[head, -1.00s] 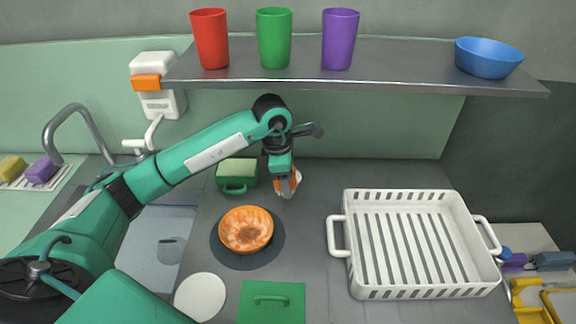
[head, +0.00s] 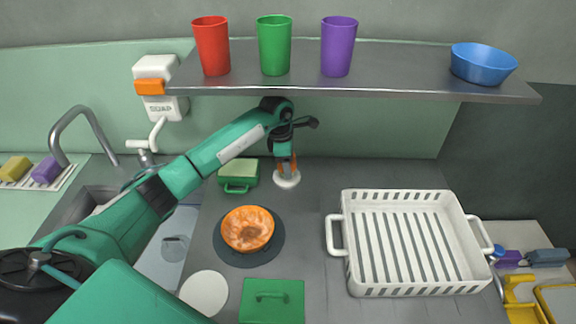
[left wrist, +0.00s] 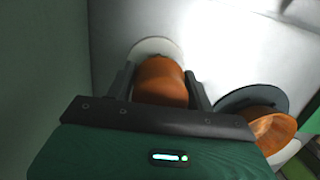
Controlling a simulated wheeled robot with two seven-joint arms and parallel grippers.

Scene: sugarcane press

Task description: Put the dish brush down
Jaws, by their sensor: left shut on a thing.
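The dish brush (left wrist: 162,82) has an orange handle and a round white base. In the left wrist view it stands between the two fingers of my left gripper (left wrist: 163,90), which is shut on the handle. In the head view my left gripper (head: 286,163) points down at the back of the counter, with the brush's white base (head: 287,180) below it. The brush looks upright. The base appears at or very near the counter; I cannot tell whether it touches. My right gripper is not in view.
A green sponge holder (head: 238,175) stands just left of the brush. An orange, stained bowl (head: 247,229) sits on a dark round mat (head: 251,261) in front. A white dish rack (head: 347,276) stands to the right. A metal shelf (head: 390,84) with cups hangs above. Counter right of the brush is clear.

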